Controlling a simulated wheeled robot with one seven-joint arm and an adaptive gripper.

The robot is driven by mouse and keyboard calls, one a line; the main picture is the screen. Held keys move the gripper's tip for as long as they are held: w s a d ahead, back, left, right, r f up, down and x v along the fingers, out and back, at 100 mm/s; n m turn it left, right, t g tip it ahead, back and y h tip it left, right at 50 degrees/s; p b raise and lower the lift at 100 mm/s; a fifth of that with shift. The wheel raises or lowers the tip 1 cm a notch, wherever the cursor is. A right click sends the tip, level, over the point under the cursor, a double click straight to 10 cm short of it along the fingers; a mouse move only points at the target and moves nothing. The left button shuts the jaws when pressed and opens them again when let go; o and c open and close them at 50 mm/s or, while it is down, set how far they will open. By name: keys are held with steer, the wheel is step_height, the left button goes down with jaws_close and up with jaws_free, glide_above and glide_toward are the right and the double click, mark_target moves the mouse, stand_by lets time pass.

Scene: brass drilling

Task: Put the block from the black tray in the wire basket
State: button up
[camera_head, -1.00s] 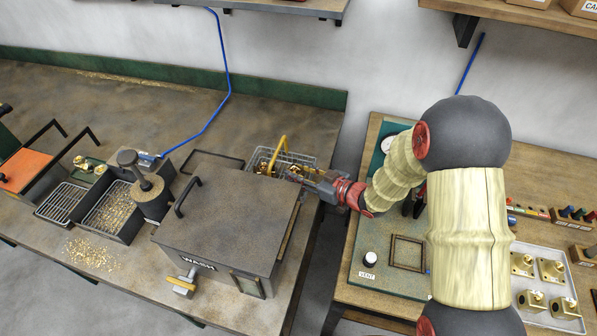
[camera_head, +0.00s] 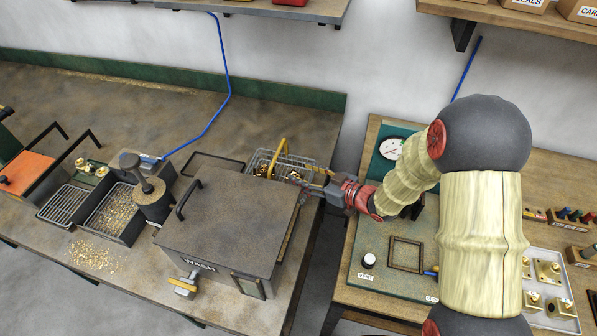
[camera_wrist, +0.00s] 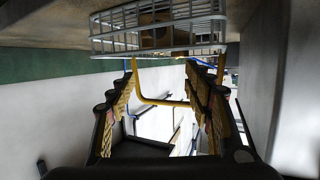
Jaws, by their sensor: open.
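The wire basket (camera_head: 312,163) with its yellow handle (camera_head: 277,158) stands on the left bench behind the wash box. Brass pieces (camera_head: 263,168) lie inside it. The basket also shows at the top of the wrist view (camera_wrist: 205,38), with a brownish block (camera_wrist: 155,38) behind its wires and the yellow handle below. A flat black tray (camera_head: 216,157) lies left of the basket and looks empty, though the wash box hides part of its front. My gripper (camera_head: 306,182) is at the basket's right side. In the wrist view its fingers (camera_wrist: 162,68) are apart with nothing gripped between them.
The dark wash box (camera_head: 228,220) stands close in front of the basket. A gap of floor (camera_head: 325,250) separates the two benches. The right bench holds a gauge panel, a small square frame (camera_head: 407,254) and a tray of brass parts (camera_head: 567,262). The left bench's back is clear.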

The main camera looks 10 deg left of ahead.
steer(key=p+v, duration=0.1)
steer(key=v, duration=0.8)
